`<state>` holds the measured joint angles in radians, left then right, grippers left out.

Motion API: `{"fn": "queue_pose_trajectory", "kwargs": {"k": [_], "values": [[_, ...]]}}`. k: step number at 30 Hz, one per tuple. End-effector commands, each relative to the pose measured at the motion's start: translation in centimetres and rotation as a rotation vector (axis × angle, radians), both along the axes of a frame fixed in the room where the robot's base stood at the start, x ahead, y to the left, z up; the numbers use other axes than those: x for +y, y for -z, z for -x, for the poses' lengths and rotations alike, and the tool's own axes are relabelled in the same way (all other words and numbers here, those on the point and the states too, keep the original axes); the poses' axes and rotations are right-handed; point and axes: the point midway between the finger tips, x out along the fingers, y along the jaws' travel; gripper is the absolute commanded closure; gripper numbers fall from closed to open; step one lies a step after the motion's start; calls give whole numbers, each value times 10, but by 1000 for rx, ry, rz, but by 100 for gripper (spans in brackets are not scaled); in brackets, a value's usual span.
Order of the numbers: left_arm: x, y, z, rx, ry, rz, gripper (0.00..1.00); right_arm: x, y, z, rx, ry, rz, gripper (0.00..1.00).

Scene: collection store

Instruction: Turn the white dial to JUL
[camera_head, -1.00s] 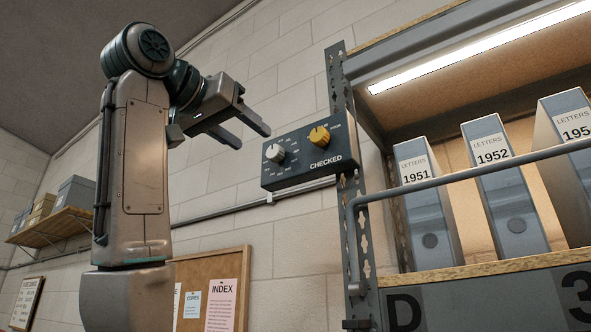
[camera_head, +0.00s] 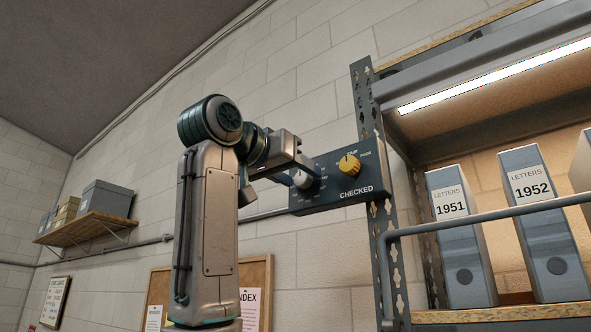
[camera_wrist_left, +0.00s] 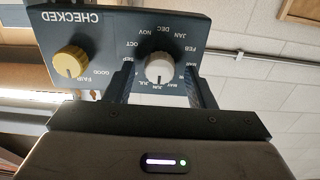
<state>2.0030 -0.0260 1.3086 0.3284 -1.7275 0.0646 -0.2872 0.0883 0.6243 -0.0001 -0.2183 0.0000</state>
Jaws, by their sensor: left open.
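The white dial (camera_head: 303,180) is on the dark control box (camera_head: 335,198) fixed to the shelf post, partly hidden by my left gripper (camera_head: 301,174). The left wrist view shows the box upside down, with the white dial (camera_wrist_left: 159,67) between the two open fingers of my left gripper (camera_wrist_left: 160,75). A gap shows on each side, so the fingers look apart from the dial. Month labels ring the dial. Its dark mark points down the picture, near the JUN and JUL labels; I cannot tell exactly which. My right gripper is not in view.
A yellow knob (camera_head: 349,164) sits beside the dial on the same box. A rail (camera_head: 470,217) crosses in front of the shelf, which holds LETTERS files (camera_head: 461,235). A notice board (camera_head: 259,272) and a wall shelf (camera_head: 88,231) with boxes are to the left.

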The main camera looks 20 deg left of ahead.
Motion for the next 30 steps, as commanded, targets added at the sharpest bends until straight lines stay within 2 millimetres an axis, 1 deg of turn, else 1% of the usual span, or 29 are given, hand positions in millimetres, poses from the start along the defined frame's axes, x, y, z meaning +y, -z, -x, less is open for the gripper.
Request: {"fn": "queue_pose_trajectory", "kwargs": {"k": [1, 2, 4, 5, 6, 8, 9, 14, 19, 30], "values": [[0, 0, 0, 1, 0, 0, 50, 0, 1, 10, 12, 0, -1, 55], [0, 1, 0, 1, 0, 0, 50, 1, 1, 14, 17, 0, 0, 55], [0, 0, 0, 1, 0, 0, 64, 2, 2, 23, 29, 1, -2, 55], [0, 0, 0, 1, 0, 0, 70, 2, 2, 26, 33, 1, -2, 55], [0, 0, 0, 1, 0, 0, 78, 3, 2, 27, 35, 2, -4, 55], [0, 0, 0, 1, 1, 0, 90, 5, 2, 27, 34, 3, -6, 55], [0, 0, 0, 1, 1, 0, 94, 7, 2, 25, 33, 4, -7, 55], [0, 1, 0, -1, 1, -7, 94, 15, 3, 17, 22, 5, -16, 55], [0, 1, 0, -17, 1, -50, 94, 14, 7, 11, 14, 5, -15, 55], [-1, 2, 1, -99, -1, -272, 94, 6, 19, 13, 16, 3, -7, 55]]}}
